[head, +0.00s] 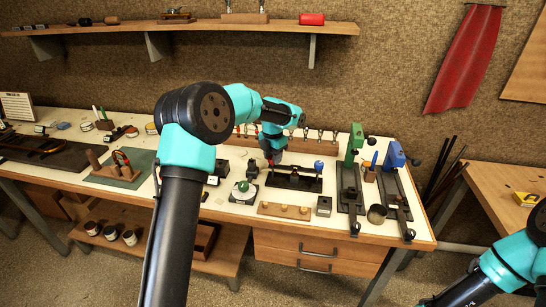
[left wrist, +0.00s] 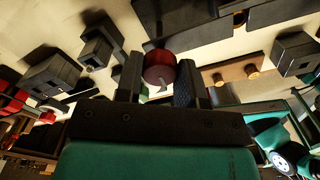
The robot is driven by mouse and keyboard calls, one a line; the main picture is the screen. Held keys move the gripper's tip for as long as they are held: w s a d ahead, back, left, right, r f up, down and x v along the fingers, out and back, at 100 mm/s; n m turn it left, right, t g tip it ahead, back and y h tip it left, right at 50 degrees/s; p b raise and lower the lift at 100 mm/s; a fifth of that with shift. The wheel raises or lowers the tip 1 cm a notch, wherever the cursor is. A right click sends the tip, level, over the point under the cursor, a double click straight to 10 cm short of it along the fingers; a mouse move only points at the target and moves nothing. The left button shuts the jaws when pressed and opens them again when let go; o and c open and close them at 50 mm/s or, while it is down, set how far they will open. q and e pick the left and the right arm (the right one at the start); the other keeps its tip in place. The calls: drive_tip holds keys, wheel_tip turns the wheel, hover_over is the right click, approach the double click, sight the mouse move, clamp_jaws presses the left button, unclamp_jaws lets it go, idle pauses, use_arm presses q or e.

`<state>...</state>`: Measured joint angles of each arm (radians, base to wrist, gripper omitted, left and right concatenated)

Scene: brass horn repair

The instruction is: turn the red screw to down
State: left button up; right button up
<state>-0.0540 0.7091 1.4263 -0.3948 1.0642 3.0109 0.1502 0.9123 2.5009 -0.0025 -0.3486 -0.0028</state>
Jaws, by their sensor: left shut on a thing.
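The red screw (left wrist: 158,68) has a round red head and sits between the two dark fingers of my left gripper (left wrist: 160,80) in the left wrist view. The fingers are shut on it, one on each side. A small pale mark shows near the lower edge of its head. In the head view my left gripper (head: 271,155) points down at the left end of a black fixture (head: 294,183), and only a little red shows there. A blue knob (head: 318,165) stands at the fixture's right end. My right arm enters at lower right; its gripper is not visible.
A green-topped dial block (head: 243,192) stands left of the fixture. A wooden strip with pegs (head: 285,211) lies in front. Green (head: 351,180) and blue (head: 395,185) clamp stands are to the right. A row of tools stands behind.

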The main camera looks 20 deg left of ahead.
use_arm(q)
drive_tip(key=o, duration=0.9)
drive_tip(key=shift+r, duration=0.1)
wheel_tip(320, 180, up, 17)
drive_tip(key=shift+a+r, duration=0.15)
drive_tip(key=shift+r, duration=0.05)
drive_tip(key=shift+f, duration=0.1)
idle(0.3)
